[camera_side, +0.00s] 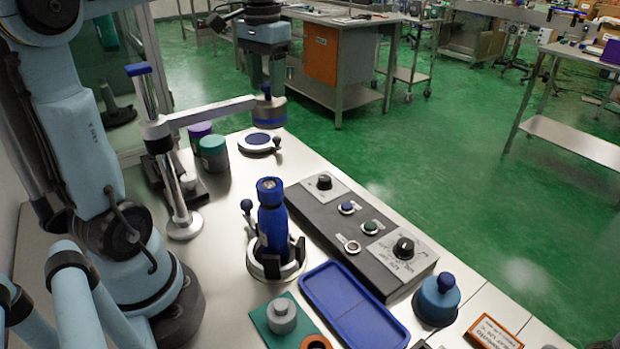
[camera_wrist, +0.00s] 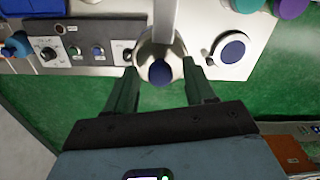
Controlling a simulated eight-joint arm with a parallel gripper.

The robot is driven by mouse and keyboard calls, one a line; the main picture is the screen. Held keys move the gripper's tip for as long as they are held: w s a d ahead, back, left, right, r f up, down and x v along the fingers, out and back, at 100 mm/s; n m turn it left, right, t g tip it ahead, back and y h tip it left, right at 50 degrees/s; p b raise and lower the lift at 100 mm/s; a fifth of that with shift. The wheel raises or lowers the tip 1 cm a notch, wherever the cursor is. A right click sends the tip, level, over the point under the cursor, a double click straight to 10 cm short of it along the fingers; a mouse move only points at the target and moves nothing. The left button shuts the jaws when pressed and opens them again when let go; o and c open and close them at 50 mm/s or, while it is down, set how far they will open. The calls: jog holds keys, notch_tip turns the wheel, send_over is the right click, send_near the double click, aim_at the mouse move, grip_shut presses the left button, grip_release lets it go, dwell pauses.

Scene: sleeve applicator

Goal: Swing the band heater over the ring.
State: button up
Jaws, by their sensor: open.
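The band heater (camera_side: 270,112) is a grey and dark blue cylinder on the end of a horizontal swing arm (camera_side: 212,111), carried by a metal post (camera_side: 170,170). A blue knob (camera_side: 266,91) stands on top of it. In the wrist view, the knob (camera_wrist: 160,73) lies between the fingertips of my gripper (camera_wrist: 161,88), with gaps on both sides. My gripper (camera_side: 264,82) is open and points down at the heater in the side view. A blue bottle (camera_side: 272,222) stands upright in a dark clamp holder (camera_side: 276,266). I cannot clearly make out the ring on it.
A round pad with a blue disc (camera_side: 259,139) is near the heater. A control box with knobs (camera_side: 370,228) runs along the bottle's right. A blue tray (camera_side: 352,305) is in front. Purple and teal jars (camera_side: 213,150) stand behind the swing arm.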

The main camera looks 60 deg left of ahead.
jog(key=shift+f, duration=0.25)
grip_shut()
jog(key=shift+d, duration=0.15)
